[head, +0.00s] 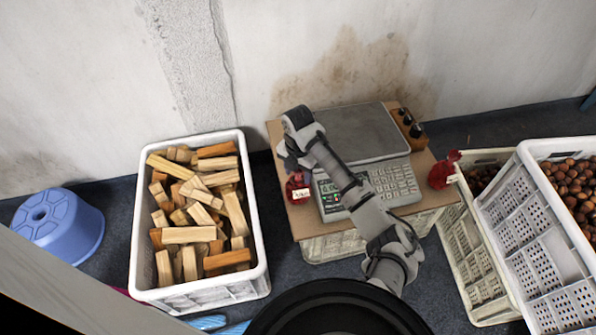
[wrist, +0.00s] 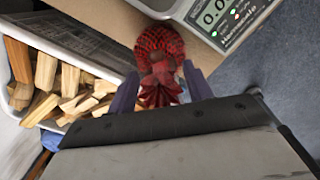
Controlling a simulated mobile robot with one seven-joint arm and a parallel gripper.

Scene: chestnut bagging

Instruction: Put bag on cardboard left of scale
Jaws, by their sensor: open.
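A red mesh bag (head: 297,188) with a white label sits on the cardboard (head: 281,210), just left of the scale (head: 368,135). The bag also shows in the wrist view (wrist: 160,48), its gathered neck toward me. My gripper (head: 290,163) is over the bag, its lower part partly hidden by the arm in the head view. In the wrist view the fingers (wrist: 161,88) are apart, one on each side of the bag's neck. The scale's lit display (wrist: 213,14) is at the upper right there. Whether the fingers touch the neck is unclear.
A second red bag (head: 443,172) is at the cardboard's right edge. A white crate of firewood (head: 257,222) is left, with a blue stool (head: 58,222) beyond. Chestnut crates (head: 530,235) stand right.

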